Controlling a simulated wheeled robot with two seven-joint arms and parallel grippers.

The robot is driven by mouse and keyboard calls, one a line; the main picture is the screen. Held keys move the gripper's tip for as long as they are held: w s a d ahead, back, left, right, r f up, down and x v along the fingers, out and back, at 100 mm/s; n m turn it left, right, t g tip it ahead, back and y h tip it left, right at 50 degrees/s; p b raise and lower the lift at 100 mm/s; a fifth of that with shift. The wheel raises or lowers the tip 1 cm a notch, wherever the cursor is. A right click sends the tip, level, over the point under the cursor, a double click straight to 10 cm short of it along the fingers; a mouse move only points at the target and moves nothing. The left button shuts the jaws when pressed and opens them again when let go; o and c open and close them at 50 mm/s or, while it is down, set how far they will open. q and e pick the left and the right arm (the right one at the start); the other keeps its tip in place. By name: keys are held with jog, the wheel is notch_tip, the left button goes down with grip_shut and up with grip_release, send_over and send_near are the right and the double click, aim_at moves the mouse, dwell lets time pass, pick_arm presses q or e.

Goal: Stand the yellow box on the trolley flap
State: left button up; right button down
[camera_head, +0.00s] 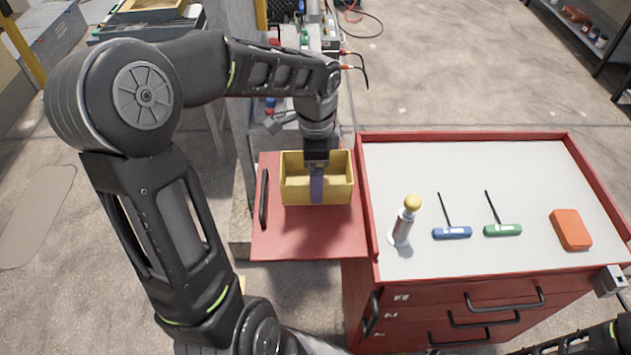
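The yellow box (293,192) is an open-topped bin. It sits upright on the red trolley flap (300,240), towards its far side, and appears to rest on it. My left gripper (316,185) points down at the box, with one finger in front of the box's near wall. The other finger is hidden, so I cannot tell whether they are closed on the wall. Part of my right arm shows at the bottom right, but its gripper cannot be made out.
The red trolley's grey top (470,170) holds a yellow-capped bottle (405,222), a blue-handled tool (452,232), a green-handled tool (502,230) and an orange case (571,229). A black handle (264,198) lies along the flap's left edge. The flap's near part is clear.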

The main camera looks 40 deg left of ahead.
pick_arm(q)
jog(key=shift+f, duration=1.85)
jog(key=shift+f, duration=0.15)
jog(key=o, duration=1.2)
jog(key=shift+c, duration=0.2)
notch_tip(320, 180, up, 12)
jog(key=shift+r, duration=0.2)
